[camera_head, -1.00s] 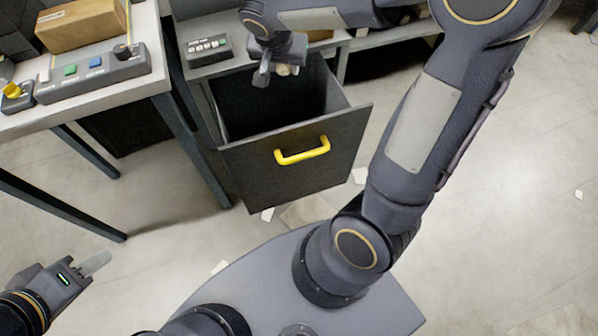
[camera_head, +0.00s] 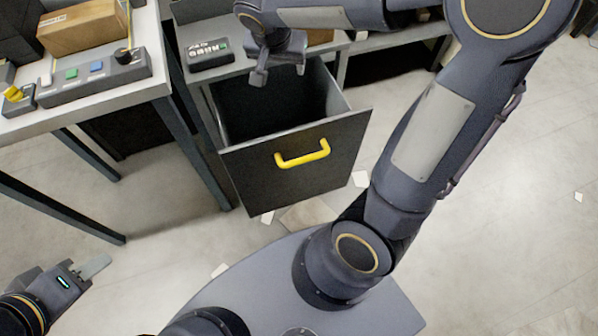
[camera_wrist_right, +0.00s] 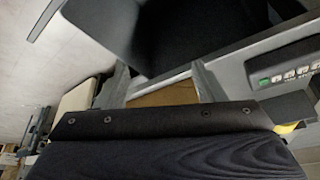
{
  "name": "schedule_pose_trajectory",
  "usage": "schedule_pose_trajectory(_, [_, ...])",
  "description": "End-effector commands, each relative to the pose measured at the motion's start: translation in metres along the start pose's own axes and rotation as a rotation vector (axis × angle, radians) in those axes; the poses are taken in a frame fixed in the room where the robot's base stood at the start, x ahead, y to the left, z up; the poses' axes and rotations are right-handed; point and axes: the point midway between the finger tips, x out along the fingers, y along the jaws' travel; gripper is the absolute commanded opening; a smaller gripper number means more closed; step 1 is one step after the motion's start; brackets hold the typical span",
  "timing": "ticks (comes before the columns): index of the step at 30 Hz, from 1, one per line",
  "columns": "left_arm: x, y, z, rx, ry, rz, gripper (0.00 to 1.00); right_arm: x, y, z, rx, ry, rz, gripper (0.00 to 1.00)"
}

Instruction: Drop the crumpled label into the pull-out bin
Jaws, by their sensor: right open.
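The pull-out bin (camera_head: 325,178) stands open, with a dark front panel and a yellow handle (camera_head: 303,154). My right gripper (camera_head: 279,76) is over the rear part of the bin's opening. Its fingers are apart and empty, and they also show apart in the right wrist view (camera_wrist_right: 163,84). The crumpled label is not visible in any view now. The bin's floor is dark and partly hidden by its front panel, so I cannot tell what lies in it. My left gripper (camera_head: 96,267) is low at the left, away from the bin; its finger gap cannot be made out.
A table at the left holds a cardboard box (camera_head: 80,28) and a control box with coloured buttons (camera_head: 95,78). A small keypad unit (camera_head: 209,54) sits on the counter beside the bin. Pale scraps (camera_head: 361,179) lie on the floor. Open floor lies to the right.

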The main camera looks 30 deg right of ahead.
Motion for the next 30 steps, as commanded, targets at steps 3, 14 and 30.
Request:
schedule_pose_trajectory(3, [-0.003,0.001,-0.002,0.0,0.0,0.0,0.36,-0.024,-0.001,-0.001,0.0,0.002,-0.005,0.63])
schedule_pose_trajectory(14, [-0.005,0.002,-0.003,0.0,0.0,0.0,0.36,-0.049,0.0,0.0,0.0,-0.001,0.0,0.63])
schedule_pose_trajectory(30, [-0.018,0.008,-0.009,0.0,0.0,0.0,0.36,-0.068,0.022,0.009,-0.048,-0.053,-0.048,0.63])
